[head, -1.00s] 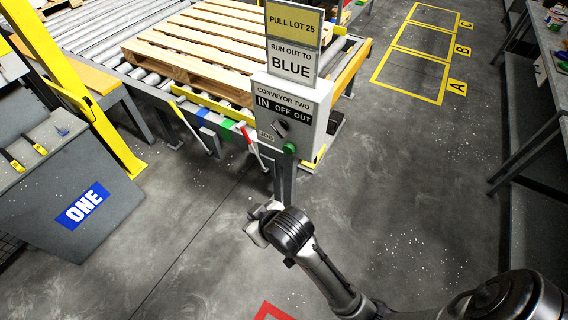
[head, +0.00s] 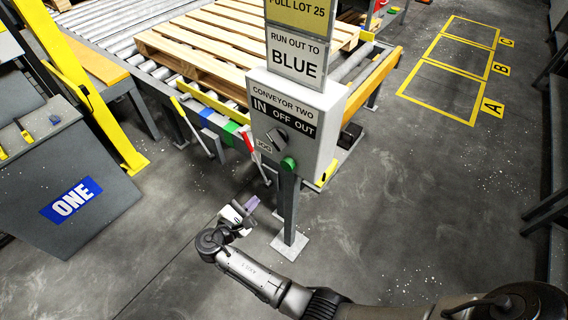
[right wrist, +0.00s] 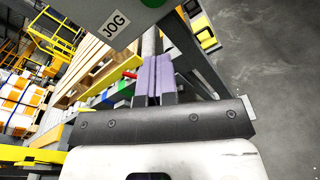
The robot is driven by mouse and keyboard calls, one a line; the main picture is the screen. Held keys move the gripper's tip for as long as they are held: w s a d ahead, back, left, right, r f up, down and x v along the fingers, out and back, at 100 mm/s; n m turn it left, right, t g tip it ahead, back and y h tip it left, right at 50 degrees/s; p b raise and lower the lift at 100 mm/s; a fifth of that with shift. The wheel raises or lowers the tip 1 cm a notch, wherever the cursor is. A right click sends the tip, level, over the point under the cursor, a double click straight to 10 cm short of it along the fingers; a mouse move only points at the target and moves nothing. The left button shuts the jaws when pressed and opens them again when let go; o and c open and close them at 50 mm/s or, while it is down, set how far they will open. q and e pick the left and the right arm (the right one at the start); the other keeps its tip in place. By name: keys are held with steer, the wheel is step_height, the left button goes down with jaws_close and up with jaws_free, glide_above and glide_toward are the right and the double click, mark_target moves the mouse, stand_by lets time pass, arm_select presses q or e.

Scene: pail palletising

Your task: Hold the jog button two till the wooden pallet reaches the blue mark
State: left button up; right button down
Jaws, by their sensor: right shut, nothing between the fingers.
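The conveyor two control box (head: 296,118) stands on a post and carries a dark selector knob (head: 278,138) and a green button (head: 289,163). The button's lower edge also shows at the top of the right wrist view (right wrist: 152,2), beside the JOG label (right wrist: 115,24). The wooden pallet (head: 200,54) lies on the rollers behind the box, which hides part of it. The blue mark (head: 206,112) is on the conveyor's front side, next to a green mark (head: 231,127). My right gripper (head: 252,203) is shut and empty, below and left of the button, apart from it. My left gripper is not in view.
Signs above the box read PULL LOT 25 and RUN OUT TO BLUE (head: 297,57). A red-tipped lever (head: 249,142) stands left of the post. A grey panel marked ONE (head: 110,190) is at left. Floor bays (head: 448,68) at upper right are empty.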

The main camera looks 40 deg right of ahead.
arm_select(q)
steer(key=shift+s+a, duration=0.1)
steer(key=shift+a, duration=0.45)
arm_select(e)
steer(key=shift+s+a+r+n+h, duration=0.1)
steer(key=shift+r+n+h, duration=0.1)
steer(key=shift+n, duration=0.75)
steer(key=shift+s+a+r+n+h, duration=0.1)
steer(key=shift+r+n+h, duration=0.15)
steer(key=shift+n, duration=0.65)
steer(key=shift+s+a+r+n+h, duration=0.1)
steer(key=shift+r+n+h, duration=0.1)
steer(key=shift+n, duration=0.75)
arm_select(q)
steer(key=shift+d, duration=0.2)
arm_select(e)
steer(key=shift+d, duration=0.1)
steer(key=b, duration=0.1)
glide_toward(286, 166)
steer(key=x, duration=0.6)
steer(key=shift+w+d, duration=0.25)
steer(key=shift+d, duration=0.4)
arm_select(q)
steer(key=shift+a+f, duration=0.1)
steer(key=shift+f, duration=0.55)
